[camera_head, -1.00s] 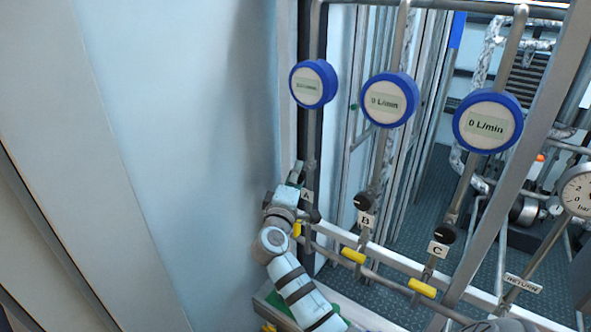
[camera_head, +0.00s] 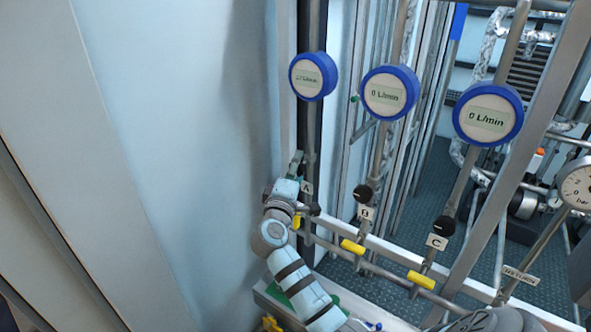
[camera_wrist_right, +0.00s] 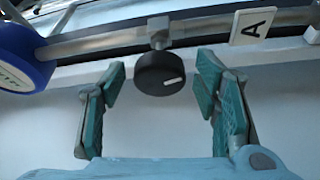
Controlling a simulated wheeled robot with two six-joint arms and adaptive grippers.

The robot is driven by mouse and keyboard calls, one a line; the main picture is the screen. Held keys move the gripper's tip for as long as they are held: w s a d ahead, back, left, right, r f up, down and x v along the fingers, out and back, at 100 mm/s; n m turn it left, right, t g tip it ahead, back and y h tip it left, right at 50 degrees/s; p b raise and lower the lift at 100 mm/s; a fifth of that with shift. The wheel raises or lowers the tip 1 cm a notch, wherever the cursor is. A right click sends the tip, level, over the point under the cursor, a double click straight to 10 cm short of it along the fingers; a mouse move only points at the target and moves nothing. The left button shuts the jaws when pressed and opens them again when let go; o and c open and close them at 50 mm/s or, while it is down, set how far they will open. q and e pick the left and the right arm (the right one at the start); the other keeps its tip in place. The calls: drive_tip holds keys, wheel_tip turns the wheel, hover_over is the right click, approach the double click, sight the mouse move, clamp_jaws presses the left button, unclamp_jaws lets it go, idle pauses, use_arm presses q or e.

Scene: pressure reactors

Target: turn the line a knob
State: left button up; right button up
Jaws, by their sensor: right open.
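The line A knob (camera_wrist_right: 158,76) is round and black, with a white mark pointing right towards its edge. In the right wrist view it sits on a grey pipe beside the white A label (camera_wrist_right: 252,26). My right gripper (camera_wrist_right: 162,72) is open, its teal fingers on either side of the knob with a visible gap on both sides. In the head view my right gripper (camera_head: 294,168) is beside the A label (camera_head: 306,188) and appears to hide the knob. The blue-rimmed line A meter (camera_head: 313,77) is above; its digits are too blurred to read. My left gripper is not in view.
The B knob (camera_head: 362,194) and C knob (camera_head: 444,226) are on pipes to the right, below meters reading 0 L/min. Yellow-handled valves (camera_head: 352,247) sit lower down. A slanted metal post (camera_head: 505,190) crosses at right. A pale wall (camera_head: 190,150) is close at left.

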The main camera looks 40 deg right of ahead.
drive_tip(key=v, duration=0.7)
drive_tip(key=shift+s+a, duration=0.15)
drive_tip(key=shift+a, duration=0.05)
drive_tip(key=shift+d, duration=0.15)
